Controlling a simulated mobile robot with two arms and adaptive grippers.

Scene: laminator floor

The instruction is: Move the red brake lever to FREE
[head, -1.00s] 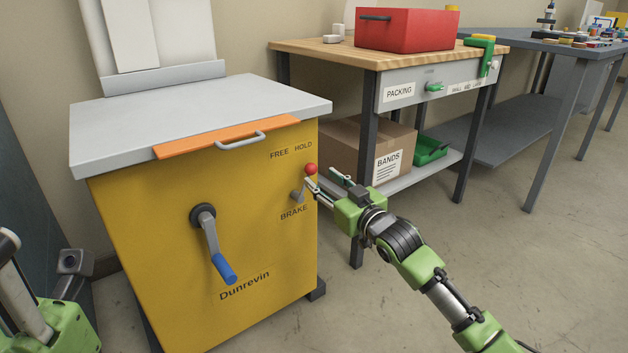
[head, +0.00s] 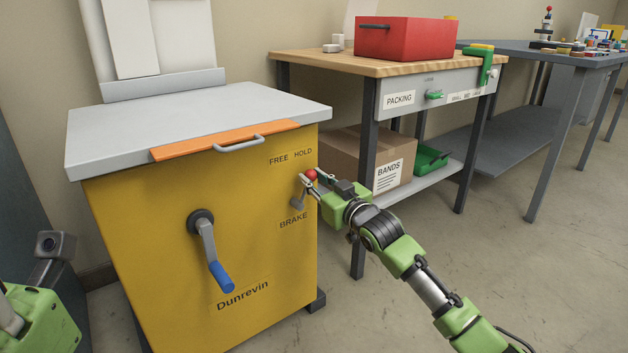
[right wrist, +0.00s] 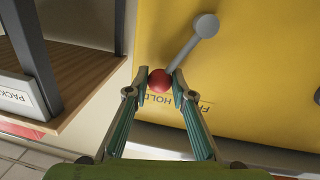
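The brake lever (head: 298,201) is a short grey arm with a red ball knob (head: 311,174), on the yellow front of the machine. It tilts up and right, its knob below the HOLD label (head: 303,152); the FREE label (head: 278,160) is left of that. My right gripper (head: 311,175) has its fingers on either side of the knob. In the right wrist view the fingertips (right wrist: 160,78) lie close against both sides of the red knob (right wrist: 159,81), with no clear gap. Only part of my left arm shows at the lower left; its fingers are out of view.
A crank with a blue handle (head: 221,276) sticks out left of the lever. An orange bar with a grey handle (head: 239,143) runs along the machine's top edge. A packing bench (head: 330,58) stands close on the right. Open floor (head: 480,270) lies at the lower right.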

